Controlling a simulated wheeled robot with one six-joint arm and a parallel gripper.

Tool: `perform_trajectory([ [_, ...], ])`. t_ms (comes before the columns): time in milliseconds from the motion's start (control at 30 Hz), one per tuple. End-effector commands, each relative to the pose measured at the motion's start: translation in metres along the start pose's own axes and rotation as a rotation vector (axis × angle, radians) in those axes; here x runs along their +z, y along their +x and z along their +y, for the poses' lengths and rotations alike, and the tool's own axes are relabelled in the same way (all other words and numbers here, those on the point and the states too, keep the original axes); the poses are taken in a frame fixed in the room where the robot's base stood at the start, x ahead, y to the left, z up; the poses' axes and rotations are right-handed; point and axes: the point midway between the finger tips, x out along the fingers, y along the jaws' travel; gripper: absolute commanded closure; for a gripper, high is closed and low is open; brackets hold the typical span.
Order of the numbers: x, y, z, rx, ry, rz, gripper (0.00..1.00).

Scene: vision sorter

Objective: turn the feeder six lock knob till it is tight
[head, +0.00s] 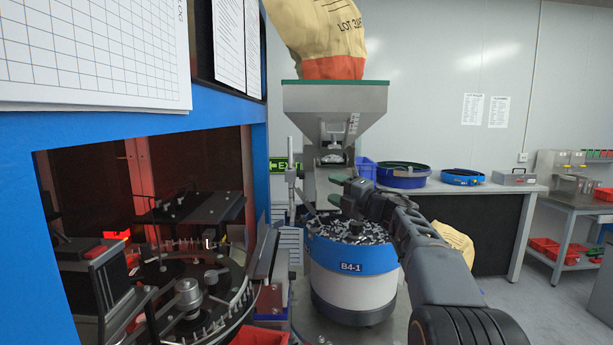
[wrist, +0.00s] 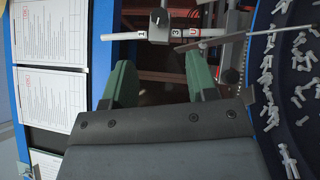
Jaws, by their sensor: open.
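My gripper (head: 338,190) is open and empty, its green fingers over the left rim of the bowl feeder (head: 352,255) marked B4-1. In the wrist view my gripper (wrist: 160,82) points toward a pale horizontal rod (wrist: 122,36) and a clamp block with numbers. A small rounded knob (wrist: 158,17) sits on this clamp, beyond the fingertips and apart from them. I cannot tell for sure that it is the lock knob of feeder six. In the head view a slim metal post (head: 291,172) with a clamp stands left of the bowl.
A hopper (head: 335,100) with a sack (head: 320,35) stands above the bowl. The blue-framed sorter with its dark turntable (head: 195,290) is close on the left. Screws lie in the bowl (wrist: 262,120) at right in the wrist view. A bench (head: 480,195) stands behind.

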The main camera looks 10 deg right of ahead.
Motion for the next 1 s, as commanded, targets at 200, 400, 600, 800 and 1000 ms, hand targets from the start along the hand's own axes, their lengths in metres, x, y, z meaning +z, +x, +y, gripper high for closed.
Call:
perform_trajectory([
  [200, 0.002, 0.044, 0.003, 0.000, 0.003, -0.001, 0.47],
  [400, 0.000, 0.078, 0.003, 0.001, 0.004, 0.000, 0.47],
  [600, 0.000, 0.100, 0.002, 0.001, 0.004, 0.000, 0.47],
  [800, 0.000, 0.107, 0.001, 0.001, 0.004, -0.002, 0.47],
  [1000, -0.001, 0.108, 0.000, 0.001, 0.004, -0.002, 0.47],
])
